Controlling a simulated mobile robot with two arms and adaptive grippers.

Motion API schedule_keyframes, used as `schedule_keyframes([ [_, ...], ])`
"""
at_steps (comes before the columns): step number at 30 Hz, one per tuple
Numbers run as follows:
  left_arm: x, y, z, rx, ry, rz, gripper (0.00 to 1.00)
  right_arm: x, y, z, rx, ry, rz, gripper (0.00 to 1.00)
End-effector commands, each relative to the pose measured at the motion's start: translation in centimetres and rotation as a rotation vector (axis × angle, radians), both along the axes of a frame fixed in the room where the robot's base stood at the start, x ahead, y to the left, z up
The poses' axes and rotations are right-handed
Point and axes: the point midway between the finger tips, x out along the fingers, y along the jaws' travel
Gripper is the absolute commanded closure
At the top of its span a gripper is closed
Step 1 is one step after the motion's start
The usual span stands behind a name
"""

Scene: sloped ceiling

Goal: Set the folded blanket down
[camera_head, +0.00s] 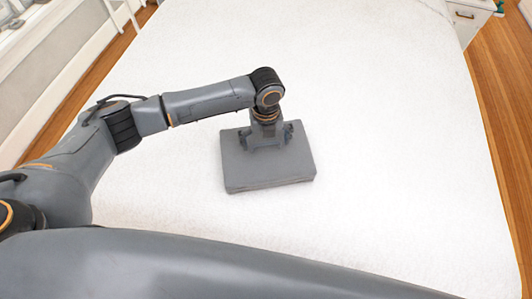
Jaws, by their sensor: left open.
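The folded blanket (270,172) is a grey, flat rectangular block. It lies on a wide white surface (400,180) that looks like a bed, near the middle of the head view. My left arm reaches in from the left, and its gripper (267,143) points down over the rear half of the blanket. Whether the fingertips touch the blanket's top is hard to tell. My right gripper is not in view.
The white surface is clear around the blanket. Wooden floor (495,110) shows along the right edge. A white cabinet with a drawer (466,15) stands at the top right. A pale wall or ledge (50,75) runs along the left.

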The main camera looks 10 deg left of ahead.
Motion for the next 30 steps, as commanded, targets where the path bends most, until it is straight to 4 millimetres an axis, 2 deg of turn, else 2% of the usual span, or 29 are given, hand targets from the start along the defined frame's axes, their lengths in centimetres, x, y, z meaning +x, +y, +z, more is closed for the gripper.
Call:
schedule_keyframes([
  [6, 0.0, -0.02, -0.08, 0.0, 0.0, 0.0, 0.0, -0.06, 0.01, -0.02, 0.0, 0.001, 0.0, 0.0],
  [18, -0.02, 0.02, -0.1, 0.001, 0.0, 0.0, 0.8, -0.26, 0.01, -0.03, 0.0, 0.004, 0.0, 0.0],
  [30, 0.11, -0.03, 0.68, -0.002, -0.003, 0.001, 0.8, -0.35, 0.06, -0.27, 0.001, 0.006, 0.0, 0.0],
])
